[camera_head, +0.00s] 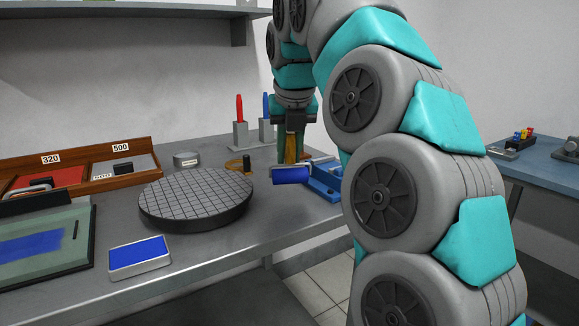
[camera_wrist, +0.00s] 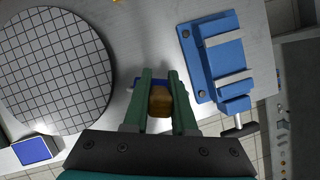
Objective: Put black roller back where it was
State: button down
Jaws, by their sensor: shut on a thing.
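My gripper (camera_head: 291,157) is shut on the wooden handle (camera_wrist: 160,101) of a hand roller and points down over the right part of the grey bench. Its roller drum (camera_head: 291,175) looks blue, not black, and hangs below the fingertips near the bench's front edge. I cannot tell whether the drum touches the bench. In the wrist view the fingers flank the handle, and most of the drum is hidden below it. A green slab (camera_head: 45,250) with a blue smear lies at the front left.
A round gridded plate (camera_head: 196,197) lies left of my gripper, with a blue pad (camera_head: 140,257) in front. A blue vise (camera_wrist: 221,60) stands close on the right. Red and blue handled tools (camera_head: 240,133) stand behind. A wooden tray (camera_head: 80,180) is at left.

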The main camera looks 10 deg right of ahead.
aim_at(290, 142)
jog(key=shift+d+f, duration=0.1)
jog(key=shift+f, duration=1.65)
jog(key=shift+f, duration=0.1)
jog(key=c, duration=0.7)
grip_release()
jog(key=v, duration=0.6)
jog(key=shift+w, duration=0.1)
jog(key=shift+v, duration=0.85)
